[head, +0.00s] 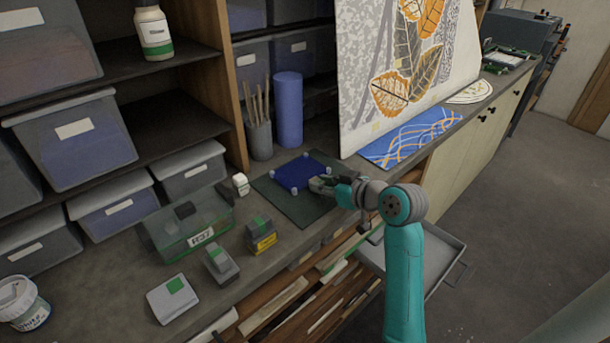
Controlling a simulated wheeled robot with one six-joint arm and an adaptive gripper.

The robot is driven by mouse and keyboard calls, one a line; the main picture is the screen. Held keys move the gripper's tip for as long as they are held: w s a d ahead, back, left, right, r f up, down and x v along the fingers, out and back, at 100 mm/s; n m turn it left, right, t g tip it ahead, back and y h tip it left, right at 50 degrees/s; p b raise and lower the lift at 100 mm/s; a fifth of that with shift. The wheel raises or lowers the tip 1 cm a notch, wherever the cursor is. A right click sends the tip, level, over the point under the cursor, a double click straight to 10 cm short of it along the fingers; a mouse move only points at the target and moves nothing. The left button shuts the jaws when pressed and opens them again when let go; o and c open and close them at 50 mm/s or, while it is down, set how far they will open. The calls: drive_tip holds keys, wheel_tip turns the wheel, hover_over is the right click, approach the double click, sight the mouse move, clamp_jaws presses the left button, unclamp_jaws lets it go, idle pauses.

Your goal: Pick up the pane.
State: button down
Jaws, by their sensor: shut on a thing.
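The pane, a dark blue square (293,174), is at a dark green mat (298,211) on the workbench. Several small pale pegs or corner pieces show around its edges. My gripper (318,184) reaches in from the right and is shut on the pane at its near right edge. The fingertips are small in this view and partly hide that edge. I cannot tell whether the pane rests on the supports or is slightly raised.
A brush cup (259,138) and a blue cylinder (288,110) stand behind the mat. A green clear bin (187,228) and small blocks (261,236) are to the left. A large leaf-patterned panel (375,60) leans behind. An open metal tray (440,258) juts out below the bench.

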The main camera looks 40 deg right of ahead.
wheel_tip(320, 180, up, 28)
idle(0.8)
drive_tip(key=shift+f, duration=0.1)
